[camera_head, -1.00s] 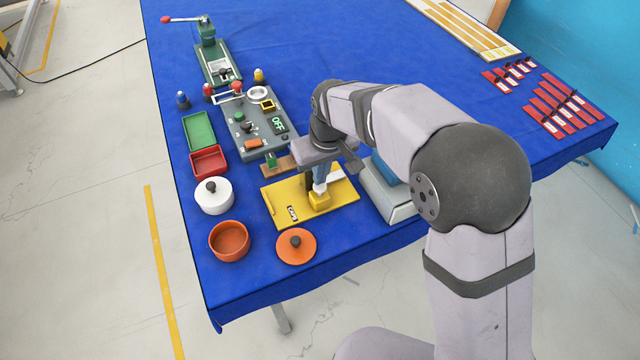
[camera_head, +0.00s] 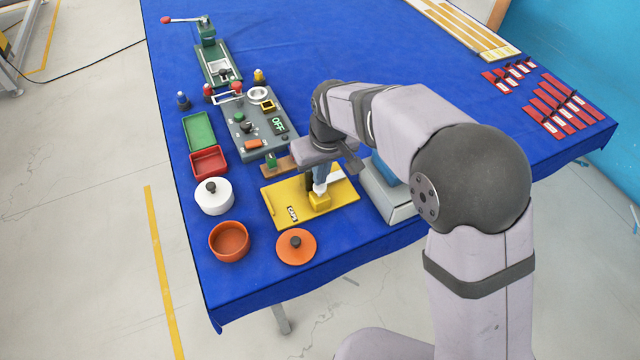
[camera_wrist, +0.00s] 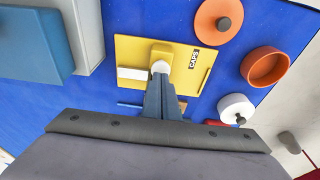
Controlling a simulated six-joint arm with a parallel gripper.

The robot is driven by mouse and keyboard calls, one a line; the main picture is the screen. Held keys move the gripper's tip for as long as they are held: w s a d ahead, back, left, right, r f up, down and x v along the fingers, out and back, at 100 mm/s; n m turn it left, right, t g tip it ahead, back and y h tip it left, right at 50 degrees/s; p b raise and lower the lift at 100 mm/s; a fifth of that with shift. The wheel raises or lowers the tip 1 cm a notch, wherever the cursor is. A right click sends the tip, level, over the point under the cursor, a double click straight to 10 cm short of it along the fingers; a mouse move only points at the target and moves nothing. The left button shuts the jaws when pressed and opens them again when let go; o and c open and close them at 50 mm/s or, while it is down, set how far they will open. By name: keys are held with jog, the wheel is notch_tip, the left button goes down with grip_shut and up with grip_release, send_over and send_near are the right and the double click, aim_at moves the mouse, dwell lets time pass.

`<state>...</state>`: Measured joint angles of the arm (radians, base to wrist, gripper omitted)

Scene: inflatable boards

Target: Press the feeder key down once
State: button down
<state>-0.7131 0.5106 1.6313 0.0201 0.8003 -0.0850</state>
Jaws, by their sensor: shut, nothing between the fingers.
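A yellow board (camera_head: 278,203) with a "CAPS" label lies near the front of the blue table. A yellow block (camera_head: 320,201) stands on it and also shows in the wrist view (camera_wrist: 162,49). A white bar (camera_wrist: 131,73) lies beside the block. I cannot tell for sure which part is the feeder key. My gripper (camera_head: 319,187) is shut and empty, pointing down over the board. In the wrist view its fingertips (camera_wrist: 160,70) are right at the block's edge, with a pale tip there. Whether they touch is unclear.
A grey panel (camera_head: 268,122) with knobs and an "OFF" display lies behind. A white pot (camera_head: 214,197), an orange bowl (camera_head: 229,242) and an orange lid (camera_head: 296,248) are to the left and front. A grey and blue box (camera_head: 388,200) stands close on the right.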

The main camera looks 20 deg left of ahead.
aim_at(321, 187)
jog(key=shift+f+b, duration=1.1)
jog(key=shift+f, duration=0.7)
dwell(0.8)
jog(key=shift+r, duration=0.15)
dwell(0.5)
notch_tip(321, 187, up, 9)
jog(key=p, duration=0.7)
jog(key=shift+p, duration=0.3)
dwell(0.7)
dwell(0.7)
